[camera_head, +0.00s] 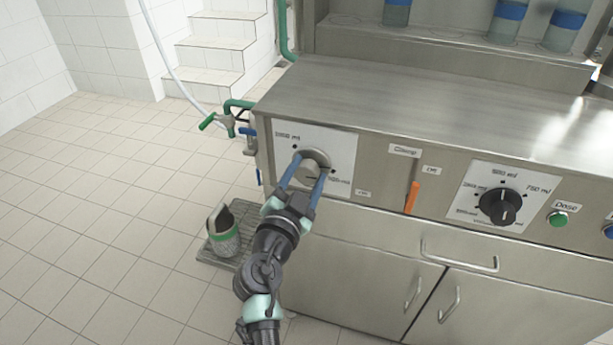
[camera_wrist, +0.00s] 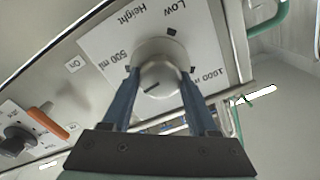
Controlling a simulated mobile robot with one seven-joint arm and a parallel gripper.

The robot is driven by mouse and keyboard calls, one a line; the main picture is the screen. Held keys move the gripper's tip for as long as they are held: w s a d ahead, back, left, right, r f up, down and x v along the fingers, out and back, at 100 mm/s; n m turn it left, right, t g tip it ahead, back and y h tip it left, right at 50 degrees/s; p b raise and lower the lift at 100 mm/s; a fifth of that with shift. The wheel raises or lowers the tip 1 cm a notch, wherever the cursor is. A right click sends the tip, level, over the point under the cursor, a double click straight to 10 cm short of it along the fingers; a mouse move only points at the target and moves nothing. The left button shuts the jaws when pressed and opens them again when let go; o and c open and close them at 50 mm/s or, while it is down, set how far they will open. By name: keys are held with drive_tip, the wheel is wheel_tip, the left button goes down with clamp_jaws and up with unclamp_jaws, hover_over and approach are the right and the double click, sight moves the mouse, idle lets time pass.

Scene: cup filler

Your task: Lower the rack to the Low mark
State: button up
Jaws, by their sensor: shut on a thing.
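The round metal height knob (camera_head: 314,163) sits on a white plate (camera_head: 343,152) at the left of the machine's front. In the wrist view the knob (camera_wrist: 158,72) is close up, with the words Height and Low, 500 ml and 1000 ml around it. A short dark line shows on its face; I cannot tell which mark it points at. My gripper (camera_head: 305,175) has its two blue fingers shut on the knob, one on each side; they show in the wrist view too (camera_wrist: 160,90). I cannot tell which part is the rack.
An orange clamp lever (camera_head: 412,197), a black ml dial (camera_head: 500,206) and a green Dose button (camera_head: 557,219) are to the right. Green-handled taps (camera_head: 228,122) stick out at the left corner. A cup-like container (camera_head: 223,235) stands on a floor grate. Blue-banded containers (camera_head: 508,18) stand above.

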drive_tip(key=n+b, duration=0.2)
drive_tip(key=n, duration=0.3)
drive_tip(key=shift+a+f, duration=0.1)
drive_tip(key=n, duration=0.5)
drive_tip(key=shift+a+n, duration=0.1)
drive_tip(key=shift+n, duration=0.3)
drive_tip(key=n, duration=0.5)
drive_tip(key=shift+p, duration=0.35)
drive_tip(key=n+p, duration=0.2)
drive_tip(key=n, duration=0.4)
drive_tip(key=shift+n, duration=0.4)
drive_tip(key=n+p, duration=0.2)
drive_tip(key=n, duration=0.4)
drive_tip(key=shift+f+p, duration=0.1)
drive_tip(key=shift+p, duration=0.25)
drive_tip(key=n+p, duration=0.2)
drive_tip(key=n, duration=0.3)
drive_tip(key=shift+n+p, duration=0.3)
drive_tip(key=shift+n, duration=0.1)
drive_tip(key=n+p, duration=0.2)
drive_tip(key=n, duration=0.3)
drive_tip(key=shift+f+p, duration=0.1)
drive_tip(key=shift+p, duration=0.3)
drive_tip(key=n+p, duration=0.2)
drive_tip(key=n, duration=0.3)
drive_tip(key=shift+n+p, duration=0.35)
drive_tip(key=shift+n, duration=0.05)
